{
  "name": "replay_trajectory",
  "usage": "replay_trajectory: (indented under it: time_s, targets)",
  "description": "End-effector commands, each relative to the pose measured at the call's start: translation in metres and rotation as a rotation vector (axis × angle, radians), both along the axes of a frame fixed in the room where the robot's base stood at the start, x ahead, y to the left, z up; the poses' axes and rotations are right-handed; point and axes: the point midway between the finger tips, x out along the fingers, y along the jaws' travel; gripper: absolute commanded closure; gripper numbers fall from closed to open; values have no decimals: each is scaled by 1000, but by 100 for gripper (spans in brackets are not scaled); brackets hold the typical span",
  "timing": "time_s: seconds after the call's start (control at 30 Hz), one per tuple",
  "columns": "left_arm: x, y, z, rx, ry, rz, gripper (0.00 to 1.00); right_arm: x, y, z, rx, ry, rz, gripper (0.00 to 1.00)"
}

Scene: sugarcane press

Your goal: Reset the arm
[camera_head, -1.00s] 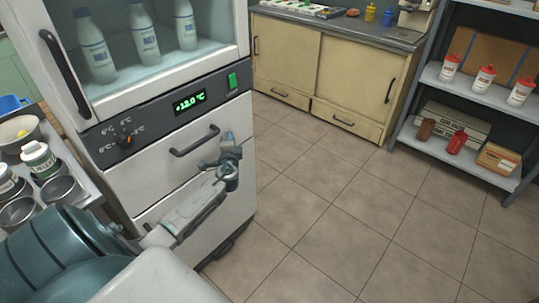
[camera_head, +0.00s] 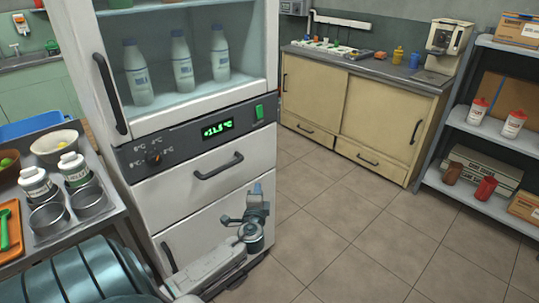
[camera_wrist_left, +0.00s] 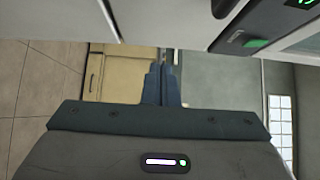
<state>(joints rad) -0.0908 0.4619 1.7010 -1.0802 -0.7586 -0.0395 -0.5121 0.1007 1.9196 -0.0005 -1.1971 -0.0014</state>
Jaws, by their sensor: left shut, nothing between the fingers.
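My left arm comes in from the lower left in the head view and reaches in front of the white fridge cabinet. My left gripper (camera_head: 257,190) is beside the cabinet's lower right edge, and its fingers point up. In the left wrist view its two dark fingers (camera_wrist_left: 161,85) are together, with nothing between them. The fridge cabinet (camera_head: 262,150) has a glass-fronted upper part with several white bottles (camera_head: 181,62) and a lit green display (camera_head: 217,129). My right gripper is not in view.
A metal table (camera_head: 95,222) with bowls, jars and metal cups stands at the left. A cream counter (camera_head: 375,115) with a coffee machine (camera_head: 448,38) is at the back. A grey shelf (camera_head: 508,138) stands at the right. The tiled floor (camera_head: 345,215) between is clear.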

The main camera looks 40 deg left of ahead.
Motion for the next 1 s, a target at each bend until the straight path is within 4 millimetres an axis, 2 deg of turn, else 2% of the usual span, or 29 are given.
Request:
replay_trajectory:
  time_s: [0.27,0.37,0.47,0.57,0.6,0.67,0.7,0.8,0.87,1.0]
  targets:
    - [-2,-2,-1,-1,2,0,100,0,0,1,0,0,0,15]
    - [-5,-2,-14,-31,23,2,100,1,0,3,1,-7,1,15]
    - [-15,-4,-53,-122,83,9,100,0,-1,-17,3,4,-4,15]
    - [-39,-11,-116,-271,174,29,100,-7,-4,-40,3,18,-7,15]
    - [-51,-16,-143,-341,212,41,100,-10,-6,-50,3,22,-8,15]
    - [-74,-27,-184,-444,267,62,100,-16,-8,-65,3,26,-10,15]
    - [-90,-35,-209,-514,300,80,100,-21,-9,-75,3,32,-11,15]
    - [-135,-58,-267,-682,376,133,100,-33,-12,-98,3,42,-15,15]
    - [-165,-75,-299,-781,417,170,100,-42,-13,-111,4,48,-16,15]
    - [-242,-120,-360,-1005,496,280,100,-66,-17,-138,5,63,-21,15]
